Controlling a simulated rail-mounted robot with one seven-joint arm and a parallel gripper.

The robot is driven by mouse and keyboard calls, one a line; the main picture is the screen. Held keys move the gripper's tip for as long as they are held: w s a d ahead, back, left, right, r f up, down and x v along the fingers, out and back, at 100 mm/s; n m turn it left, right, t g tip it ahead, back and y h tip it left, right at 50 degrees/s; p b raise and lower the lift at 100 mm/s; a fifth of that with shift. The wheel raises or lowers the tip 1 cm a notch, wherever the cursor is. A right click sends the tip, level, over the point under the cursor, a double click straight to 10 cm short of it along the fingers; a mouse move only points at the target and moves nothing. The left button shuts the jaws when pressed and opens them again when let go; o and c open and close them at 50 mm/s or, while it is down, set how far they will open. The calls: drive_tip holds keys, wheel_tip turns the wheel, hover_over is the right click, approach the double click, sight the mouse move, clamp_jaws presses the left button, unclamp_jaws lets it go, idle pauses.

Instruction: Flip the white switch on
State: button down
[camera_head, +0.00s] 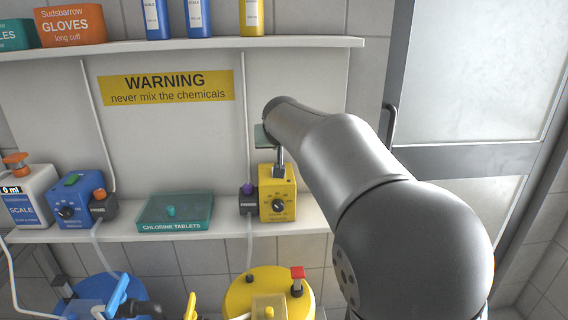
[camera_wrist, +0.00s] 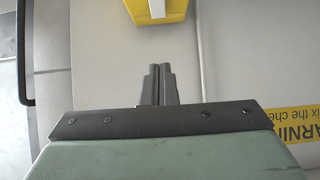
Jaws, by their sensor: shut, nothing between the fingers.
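My gripper (camera_head: 280,170) is shut and empty, with its fingers pointing down just above or in front of the top of the yellow box (camera_head: 277,205) on the lower shelf. In the wrist view my gripper (camera_wrist: 160,68) shows its two fingers together, a gap away from the yellow box (camera_wrist: 172,10) at the top edge. A small white piece (camera_wrist: 157,8) on that box looks like the white switch, but it is cut off by the frame and its position cannot be told. In the head view I cannot make out the white switch.
A black plug with a purple knob (camera_head: 248,199) sits left of the yellow box. The upper shelf (camera_head: 200,47) overhangs. A door handle (camera_head: 390,128) is at right.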

drive_tip(key=p+x, duration=0.3)
drive_tip(key=x, duration=0.6)
drive_tip(key=shift+w+f, duration=0.15)
drive_tip(key=shift+w, duration=0.15)
drive_tip(key=f, duration=0.1)
drive_tip(key=f+p, duration=0.1)
drive_tip(key=shift+w+f, duration=0.25)
drive_tip(key=shift+f, duration=0.85)
drive_tip(key=shift+a, duration=0.15)
